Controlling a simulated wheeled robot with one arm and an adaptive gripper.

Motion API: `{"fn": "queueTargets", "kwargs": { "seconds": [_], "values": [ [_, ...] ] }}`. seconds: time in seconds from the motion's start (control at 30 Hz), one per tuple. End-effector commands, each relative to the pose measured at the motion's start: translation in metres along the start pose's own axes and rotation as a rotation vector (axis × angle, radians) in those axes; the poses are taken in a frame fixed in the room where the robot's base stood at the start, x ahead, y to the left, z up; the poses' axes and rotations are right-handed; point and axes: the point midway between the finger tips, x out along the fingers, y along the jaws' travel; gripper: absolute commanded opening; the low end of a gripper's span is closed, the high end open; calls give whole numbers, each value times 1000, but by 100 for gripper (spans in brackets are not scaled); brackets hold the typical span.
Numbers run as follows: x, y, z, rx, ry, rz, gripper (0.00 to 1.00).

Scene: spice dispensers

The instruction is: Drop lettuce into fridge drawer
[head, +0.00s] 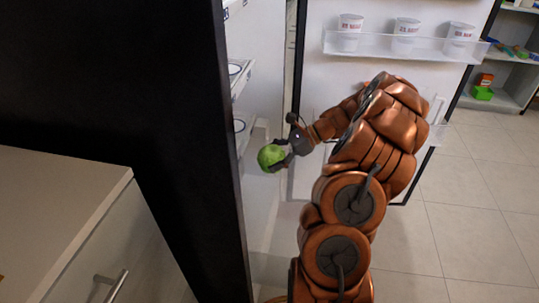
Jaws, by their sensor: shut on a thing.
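A round green lettuce (270,157) is held in my gripper (279,156), which is shut on it. It hangs in the fridge opening, near the right end of the interior shelves. The fridge (170,100) has a black side and stands open. A clear, pale drawer or bin wall (256,185) shows below and left of the lettuce. Most of the fridge interior is hidden behind the black side, so I cannot tell how far out the drawer is or what is inside.
The open fridge door (390,75) has a clear rack (400,47) with several white cups, behind my arm. A cabinet (65,210) with a metal handle stands at left. Grey shelves (507,85) stand at far right. The tiled floor (470,220) at right is clear.

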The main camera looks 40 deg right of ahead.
Motion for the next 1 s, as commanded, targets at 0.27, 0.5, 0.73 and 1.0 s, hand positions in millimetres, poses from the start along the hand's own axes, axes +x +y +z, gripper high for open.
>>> {"fn": "queueTargets", "kwargs": {
  "seconds": [0.27, 0.5, 0.73, 1.0],
  "values": [
    [13, 0, -26, 1, 0, -2, 37],
    [22, 0, -44, 1, 0, -3, 37],
    [24, 0, -47, 1, 0, -3, 37],
    [24, 0, -46, 1, 0, -3, 85]
  ]
}}
